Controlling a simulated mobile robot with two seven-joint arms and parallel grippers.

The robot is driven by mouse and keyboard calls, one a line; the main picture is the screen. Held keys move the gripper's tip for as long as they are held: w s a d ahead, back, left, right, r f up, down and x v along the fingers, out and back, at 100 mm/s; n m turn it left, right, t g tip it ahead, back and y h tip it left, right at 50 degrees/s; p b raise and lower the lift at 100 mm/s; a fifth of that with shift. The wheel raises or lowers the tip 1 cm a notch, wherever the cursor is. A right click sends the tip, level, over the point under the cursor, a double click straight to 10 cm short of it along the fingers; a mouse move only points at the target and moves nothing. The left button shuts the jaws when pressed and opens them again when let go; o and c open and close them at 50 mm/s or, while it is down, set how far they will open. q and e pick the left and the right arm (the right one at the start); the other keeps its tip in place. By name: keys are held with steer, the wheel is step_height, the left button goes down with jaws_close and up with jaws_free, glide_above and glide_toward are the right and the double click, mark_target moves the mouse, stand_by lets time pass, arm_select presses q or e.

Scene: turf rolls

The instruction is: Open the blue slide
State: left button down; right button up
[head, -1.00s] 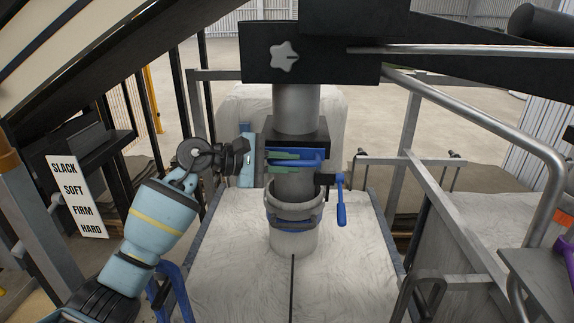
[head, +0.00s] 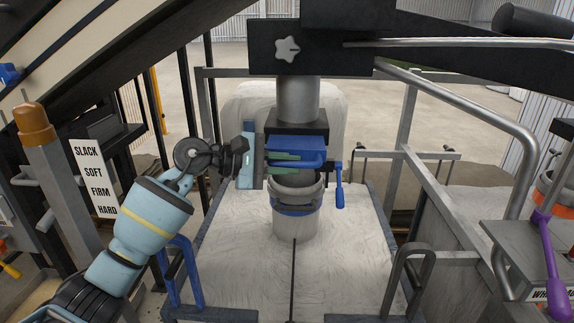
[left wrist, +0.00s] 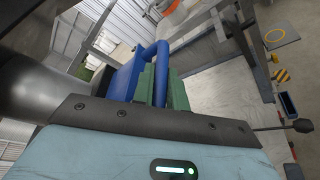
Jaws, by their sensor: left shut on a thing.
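The blue slide (head: 297,143) sits below the black collar under the grey vertical spout. Its blue plate juts toward me and hides part of the lower spout. My left gripper (head: 285,158) comes in from the left. Its green fingers are shut on the slide's front handle. In the left wrist view the green fingers (left wrist: 160,83) lie on both sides of the blue handle (left wrist: 155,55), with the slide's blue plate (left wrist: 124,80) beside it. My right gripper is in neither view.
A grey bucket-like sleeve (head: 298,212) with a blue band stands below the spout on a white sack (head: 245,270). A blue lever (head: 339,183) hangs right of the slide. Metal rails flank the sack. A sign (head: 93,180) is at left, a purple lever (head: 553,260) at right.

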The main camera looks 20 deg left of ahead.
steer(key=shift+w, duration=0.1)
arm_select(q)
steer(key=c, duration=1.4)
jaws_free()
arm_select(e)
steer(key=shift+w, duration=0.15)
arm_select(q)
steer(key=shift+a, duration=0.1)
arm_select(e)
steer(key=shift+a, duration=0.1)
